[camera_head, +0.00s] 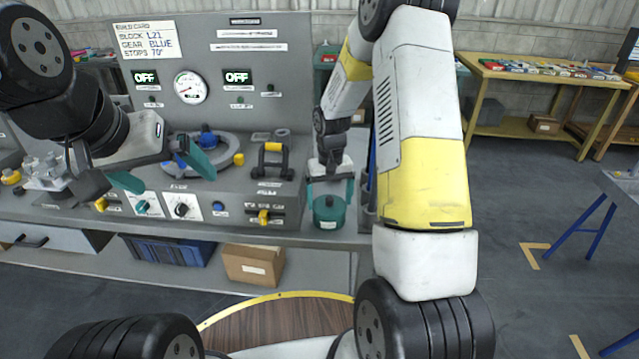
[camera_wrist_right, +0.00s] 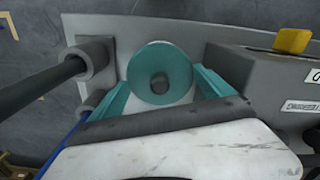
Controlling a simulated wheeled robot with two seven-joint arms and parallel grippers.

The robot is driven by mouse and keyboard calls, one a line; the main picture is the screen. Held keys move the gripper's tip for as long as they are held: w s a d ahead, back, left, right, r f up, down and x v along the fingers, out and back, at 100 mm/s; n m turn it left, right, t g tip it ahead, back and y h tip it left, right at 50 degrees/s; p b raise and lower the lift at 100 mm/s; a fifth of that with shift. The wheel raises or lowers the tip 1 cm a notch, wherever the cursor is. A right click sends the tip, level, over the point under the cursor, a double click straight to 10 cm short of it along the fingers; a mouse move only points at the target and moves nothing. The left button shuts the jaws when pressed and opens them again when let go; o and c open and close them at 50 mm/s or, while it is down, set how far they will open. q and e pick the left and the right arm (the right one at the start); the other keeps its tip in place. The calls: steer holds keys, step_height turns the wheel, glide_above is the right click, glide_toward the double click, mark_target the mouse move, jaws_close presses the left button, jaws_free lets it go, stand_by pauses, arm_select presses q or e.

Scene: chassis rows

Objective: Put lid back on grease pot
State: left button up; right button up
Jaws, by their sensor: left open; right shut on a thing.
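The green grease pot (camera_head: 331,222) stands near the front edge of the bench, a pale label on its side. Its round teal lid (camera_wrist_right: 145,62) with a dark knob (camera_wrist_right: 159,84) is at the pot's top. My right gripper (camera_head: 330,192) points down over the pot, its two teal fingers on opposite sides of the lid's rim, shut on it. In the right wrist view, the right gripper (camera_wrist_right: 160,92) hides part of the lid. I cannot tell whether the lid is fully seated. My left gripper (camera_head: 158,172) is open and empty, over the panel's left side.
A grey console with a gauge (camera_head: 190,87), a blue-knobbed ring (camera_head: 205,155) and a yellow-topped handle (camera_head: 272,160) stands left of the pot. Grey cylindrical holders (camera_wrist_right: 92,58) stand close on the pot's other side. A cardboard box (camera_head: 254,264) sits on the lower shelf.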

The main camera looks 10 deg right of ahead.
steer(key=shift+f, duration=0.1)
steer(key=o, duration=1.1)
step_height(320, 180, up, 8)
steer(key=shift+f, duration=0.1)
steer(key=s+r+t, duration=0.2)
steer(key=s+r, duration=0.2)
steer(key=r, duration=0.5)
steer(key=s+a+r+t+y, duration=0.1)
steer(key=s+r+t, duration=0.1)
steer(key=s+r, duration=0.4)
steer(key=s+a+r+t+y, duration=0.1)
steer(key=s+r, duration=0.5)
steer(key=s, duration=0.8)
steer(key=shift+s+t, duration=0.15)
steer(key=shift+t, duration=0.45)
